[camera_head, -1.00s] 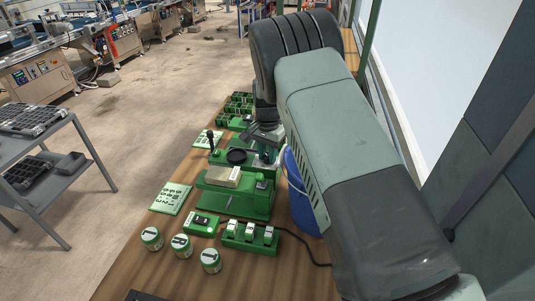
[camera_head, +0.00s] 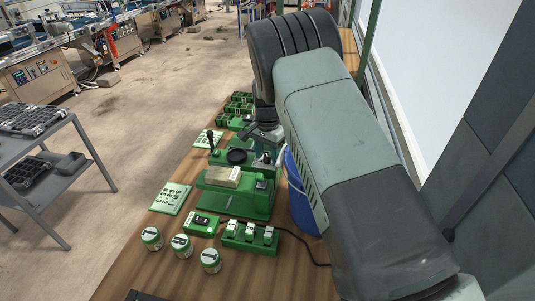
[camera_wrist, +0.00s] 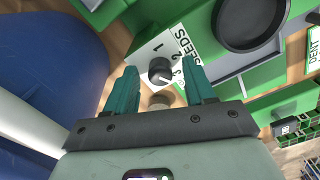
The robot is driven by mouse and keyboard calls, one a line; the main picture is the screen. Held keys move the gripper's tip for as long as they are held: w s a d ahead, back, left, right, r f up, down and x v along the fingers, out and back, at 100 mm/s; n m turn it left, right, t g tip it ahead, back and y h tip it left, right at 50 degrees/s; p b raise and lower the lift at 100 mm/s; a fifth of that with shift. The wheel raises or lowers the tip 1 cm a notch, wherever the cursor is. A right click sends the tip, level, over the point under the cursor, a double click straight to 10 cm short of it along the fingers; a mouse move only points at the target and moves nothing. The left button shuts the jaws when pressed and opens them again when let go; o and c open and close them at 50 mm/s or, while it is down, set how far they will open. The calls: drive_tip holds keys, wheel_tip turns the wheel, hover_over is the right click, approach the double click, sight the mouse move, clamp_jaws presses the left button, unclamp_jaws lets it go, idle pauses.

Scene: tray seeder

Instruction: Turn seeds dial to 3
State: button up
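The seeds dial (camera_wrist: 160,70) is a small dark round knob with a pale pointer mark, on a white plate (camera_wrist: 150,48) marked SEEDS with 1 and 2 readable. A further mark beside the knob is partly hidden by a finger. I cannot tell exactly which number the pointer faces. My gripper (camera_wrist: 163,88) is open, its two teal fingers spread either side of the knob in the wrist view, with no visible contact.
A black round dish (camera_wrist: 250,22) sits on the green machine beside the dial. A blue bin (camera_head: 300,195) stands close to the arm. Switches (camera_head: 250,235), several jars (camera_head: 181,245) and a number card (camera_head: 170,198) lie nearer on the wooden bench.

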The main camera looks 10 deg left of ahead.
sight(268, 156)
drive_tip(key=shift+r, duration=0.1)
wheel_tip(268, 156, up, 11)
drive_tip(key=shift+f, duration=0.2)
idle(0.4)
drive_tip(key=shift+r, duration=0.1)
